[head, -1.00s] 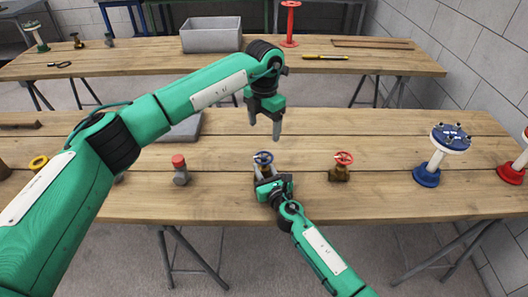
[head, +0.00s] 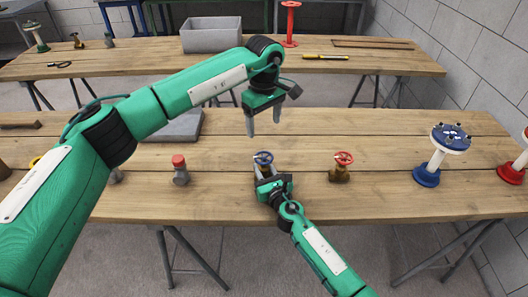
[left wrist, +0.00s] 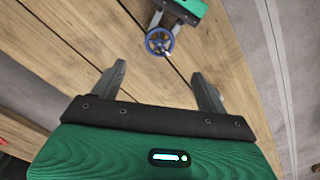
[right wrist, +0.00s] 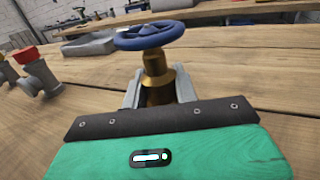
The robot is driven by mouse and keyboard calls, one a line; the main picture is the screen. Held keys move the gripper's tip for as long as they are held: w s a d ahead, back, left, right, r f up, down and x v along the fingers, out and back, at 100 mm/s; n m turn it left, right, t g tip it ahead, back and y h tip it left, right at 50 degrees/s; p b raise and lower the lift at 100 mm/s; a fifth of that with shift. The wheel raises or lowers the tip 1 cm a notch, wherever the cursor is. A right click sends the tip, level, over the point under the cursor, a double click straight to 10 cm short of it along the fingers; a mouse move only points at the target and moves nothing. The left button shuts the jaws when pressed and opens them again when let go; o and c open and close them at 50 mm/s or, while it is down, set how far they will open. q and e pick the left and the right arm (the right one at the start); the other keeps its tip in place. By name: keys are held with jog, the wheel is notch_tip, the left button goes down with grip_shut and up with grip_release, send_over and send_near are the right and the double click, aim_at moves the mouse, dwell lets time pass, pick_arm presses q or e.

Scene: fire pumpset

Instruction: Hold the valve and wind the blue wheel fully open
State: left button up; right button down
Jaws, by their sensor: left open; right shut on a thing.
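The brass valve with the blue wheel (head: 263,158) stands near the front edge of the wooden table. My right gripper (head: 268,179) is shut on the valve's brass body; the right wrist view shows the brass body (right wrist: 156,75) between the fingers and the blue wheel (right wrist: 149,35) above it. My left gripper (head: 264,130) is open and empty, pointing down above and a little behind the wheel, apart from it. In the left wrist view the wheel (left wrist: 159,41) shows beyond the open fingers (left wrist: 163,88).
A red-wheeled valve (head: 341,167) stands to the right and a red-capped grey fitting (head: 180,170) to the left. A blue-based flanged stand (head: 436,155) is farther right. A grey slab (head: 180,127) lies behind on the same table.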

aim_at(264, 157)
pick_arm(q)
notch_tip(264, 157, down, 12)
jog(key=m, duration=0.5)
jog(key=shift+r, duration=0.15)
dwell(0.3)
jog(key=c, duration=1)
